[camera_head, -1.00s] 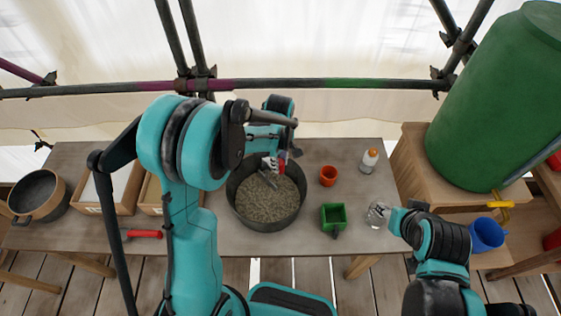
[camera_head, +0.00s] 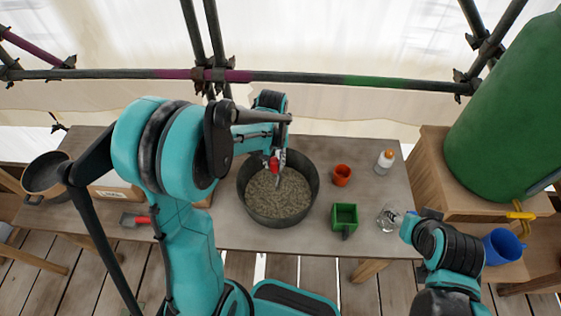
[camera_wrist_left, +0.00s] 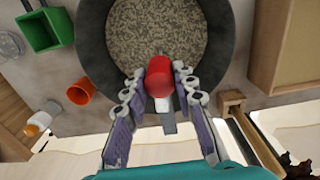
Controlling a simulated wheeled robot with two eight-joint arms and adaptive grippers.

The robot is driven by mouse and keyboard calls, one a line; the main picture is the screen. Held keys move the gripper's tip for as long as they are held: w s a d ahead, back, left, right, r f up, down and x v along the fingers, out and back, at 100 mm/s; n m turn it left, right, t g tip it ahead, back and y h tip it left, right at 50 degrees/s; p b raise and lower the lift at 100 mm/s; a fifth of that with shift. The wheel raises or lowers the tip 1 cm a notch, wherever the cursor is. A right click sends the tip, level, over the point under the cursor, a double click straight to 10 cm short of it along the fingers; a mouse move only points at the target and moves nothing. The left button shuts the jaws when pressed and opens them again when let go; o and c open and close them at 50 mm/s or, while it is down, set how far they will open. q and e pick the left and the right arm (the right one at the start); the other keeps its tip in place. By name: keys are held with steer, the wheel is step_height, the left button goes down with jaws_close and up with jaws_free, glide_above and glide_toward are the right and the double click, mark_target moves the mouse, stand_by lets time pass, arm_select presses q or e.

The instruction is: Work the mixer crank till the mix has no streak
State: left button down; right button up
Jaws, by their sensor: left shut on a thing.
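A dark round tub (camera_head: 247,207) stands on the table and holds a speckled grey-beige mix (camera_head: 279,203). In the left wrist view the mix (camera_wrist_left: 160,30) looks evenly grained, and I make out no clear streak. My left gripper (camera_wrist_left: 158,76) is shut on a red handle (camera_wrist_left: 159,88) at the tub's near side in that view. In the head view the red handle (camera_head: 274,164) is above the back part of the mix, with grey metal beside it. The gripper and arm hide part of the tub's back. My right gripper (camera_head: 406,228) is beside a clear glass jar (camera_head: 388,218); its fingers cannot be made out.
An orange cup (camera_head: 342,175), a green box (camera_head: 344,216) and a white bottle with an orange cap (camera_head: 385,161) stand right of the tub. A red-handled trowel (camera_head: 135,220) lies left. A big green barrel (camera_head: 505,125) and blue cup (camera_head: 502,246) are at right. Scaffold poles cross behind.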

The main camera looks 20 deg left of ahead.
arm_select(q)
steer(key=shift+w+a+m+b, duration=0.1)
steer(key=shift+a+m+b, duration=0.1)
steer(key=shift+a+m, duration=0.9)
steer(key=shift+w+a+m+b, duration=0.15)
steer(key=shift+a+m, duration=0.45)
steer(key=shift+m, duration=0.9)
steer(key=shift+s, duration=0.1)
steer(key=c, duration=1.2)
jaws_free()
steer(key=shift+r, duration=0.1)
step_height(320, 180, up, 12)
